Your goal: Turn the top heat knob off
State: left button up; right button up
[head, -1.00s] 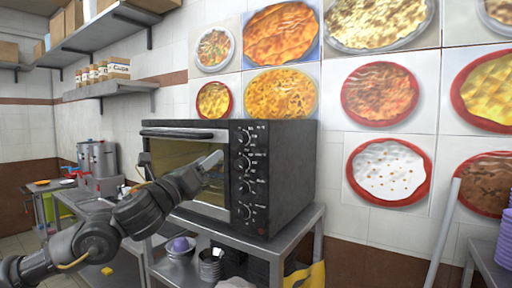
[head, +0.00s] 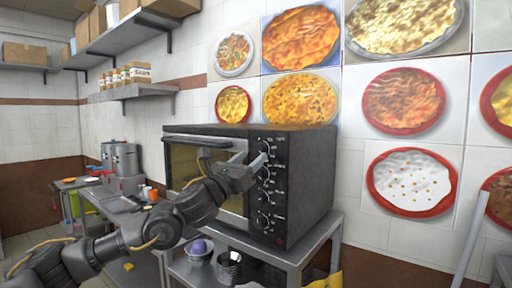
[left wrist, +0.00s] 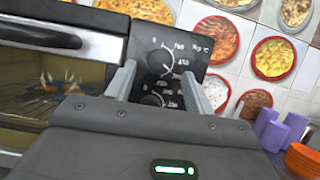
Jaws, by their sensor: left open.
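The black toaster oven (head: 310,185) stands on a metal stand with a column of several heat knobs on its front panel. The top heat knob (head: 267,147) is partly hidden by my left gripper (head: 259,160) in the head view. In the left wrist view the top knob (left wrist: 160,62) shows between the fingers, its pointer away from the 0 mark, with the lower knob (left wrist: 152,100) below it. My left gripper (left wrist: 158,70) is open, with one finger on each side of the top knob; contact cannot be told. My right gripper is not in view.
The oven door handle (head: 198,141) runs left of the knob panel, close to my left arm. Bowls and cups (head: 229,266) sit on the stand's lower shelf. A wall shelf (head: 135,92) with jars hangs at the left. Food pictures cover the wall.

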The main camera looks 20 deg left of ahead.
aim_at(260, 149)
pick_arm(q)
jog(key=shift+p+x, duration=0.4)
jog(key=shift+x, duration=0.95)
jog(key=shift+c, duration=0.3)
jog(key=c, duration=0.9)
